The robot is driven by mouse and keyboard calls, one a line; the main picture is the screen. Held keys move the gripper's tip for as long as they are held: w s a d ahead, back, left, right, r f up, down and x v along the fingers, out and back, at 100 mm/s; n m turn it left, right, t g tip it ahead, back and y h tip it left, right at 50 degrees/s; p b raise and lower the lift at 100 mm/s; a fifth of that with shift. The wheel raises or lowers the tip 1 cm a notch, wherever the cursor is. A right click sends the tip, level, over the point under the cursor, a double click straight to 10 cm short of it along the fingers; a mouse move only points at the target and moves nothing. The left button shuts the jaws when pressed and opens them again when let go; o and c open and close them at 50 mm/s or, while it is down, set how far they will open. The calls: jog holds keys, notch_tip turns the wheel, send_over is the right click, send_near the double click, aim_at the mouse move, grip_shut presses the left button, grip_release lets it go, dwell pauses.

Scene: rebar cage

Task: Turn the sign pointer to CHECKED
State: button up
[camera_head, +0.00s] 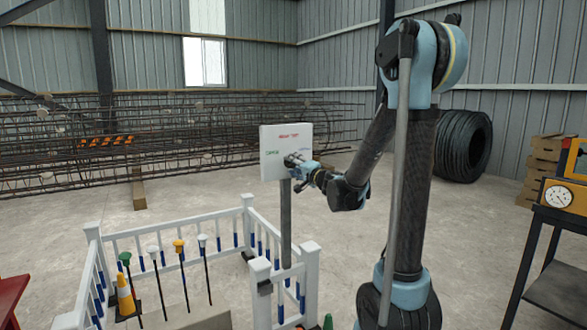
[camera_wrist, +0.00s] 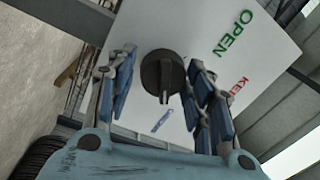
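The white sign board (camera_head: 285,145) stands upright on a grey post, with red lettering at its top and green lettering at its left. In the wrist view the board (camera_wrist: 185,25) is turned, with a green "OPEN", partly hidden red letters and a small blue label (camera_wrist: 162,120) too small to read. The black round pointer knob (camera_wrist: 163,72) has a ridge whose lower end points down in that view, roughly toward the blue label. My gripper (camera_wrist: 163,66) is open, one finger on each side of the knob, with gaps showing. In the head view my gripper (camera_head: 298,162) hides the knob.
A white railing (camera_head: 170,245) encloses several coloured-top rods and an orange cone (camera_head: 125,295) below the sign. Rebar cages (camera_head: 150,135) lie behind. A dark table (camera_head: 560,275) with a yellow gauge box (camera_head: 563,196) stands right.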

jog(key=shift+o, duration=0.7)
jog(key=v, duration=1.2)
